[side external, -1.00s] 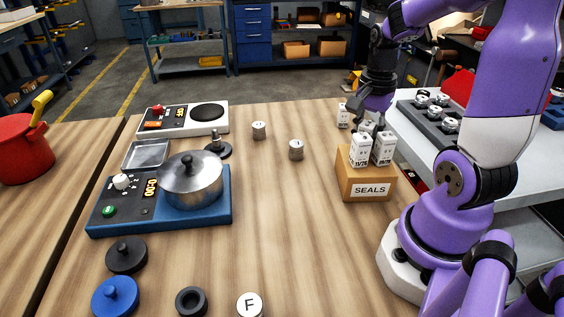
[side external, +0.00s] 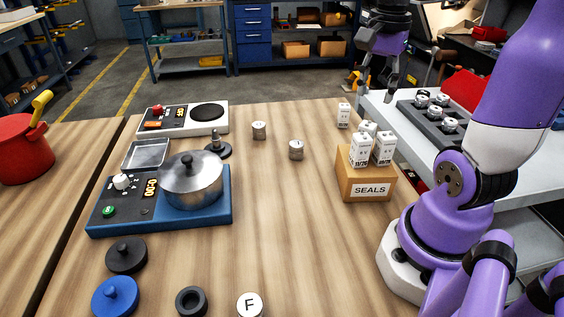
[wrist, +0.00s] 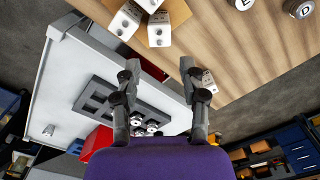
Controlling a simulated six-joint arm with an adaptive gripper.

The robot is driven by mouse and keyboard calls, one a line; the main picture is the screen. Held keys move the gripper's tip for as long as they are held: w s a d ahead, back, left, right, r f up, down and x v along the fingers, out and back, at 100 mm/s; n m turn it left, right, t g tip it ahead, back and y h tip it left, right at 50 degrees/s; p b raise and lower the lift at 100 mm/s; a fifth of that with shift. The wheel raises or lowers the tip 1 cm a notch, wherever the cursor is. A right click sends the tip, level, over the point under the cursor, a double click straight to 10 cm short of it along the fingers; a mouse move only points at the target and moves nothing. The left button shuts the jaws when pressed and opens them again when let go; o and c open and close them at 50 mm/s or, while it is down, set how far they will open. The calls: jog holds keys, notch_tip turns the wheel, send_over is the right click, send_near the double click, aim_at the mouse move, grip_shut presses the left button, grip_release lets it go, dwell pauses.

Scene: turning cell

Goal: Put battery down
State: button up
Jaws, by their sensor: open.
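My gripper (side external: 377,82) is open and empty, raised above the far right side of the table. Its two fingers also show apart in the wrist view (wrist: 160,70). Three white block-shaped batteries with dark print stand on the cardboard SEALS box (side external: 366,188): one front left (side external: 360,151), one front right (side external: 383,149), one behind (side external: 367,127). In the wrist view they are at the top, partly cut off (wrist: 159,31). Another white battery (side external: 343,116) stands alone near the table's far right edge. The right finger partly covers it in the wrist view (wrist: 208,82).
A grey tray with round parts (side external: 437,112) lies on the side bench at right. Two small metal cylinders (side external: 296,149) stand mid-table. A blue hotplate (side external: 105,217) carrying a steel pot (side external: 192,182) is left. The table's middle is mostly clear.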

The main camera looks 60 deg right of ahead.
jog(key=shift+w+a+r+n, duration=0.15)
jog(key=shift+a+r+n, duration=0.2)
jog(key=shift+r, duration=0.4)
jog(key=w+a+f+n+t, duration=0.1)
jog(key=a+f+n+t, duration=0.2)
jog(key=a+n, duration=1.2)
jog(key=n+t, duration=0.2)
jog(key=shift+w+t, duration=0.3)
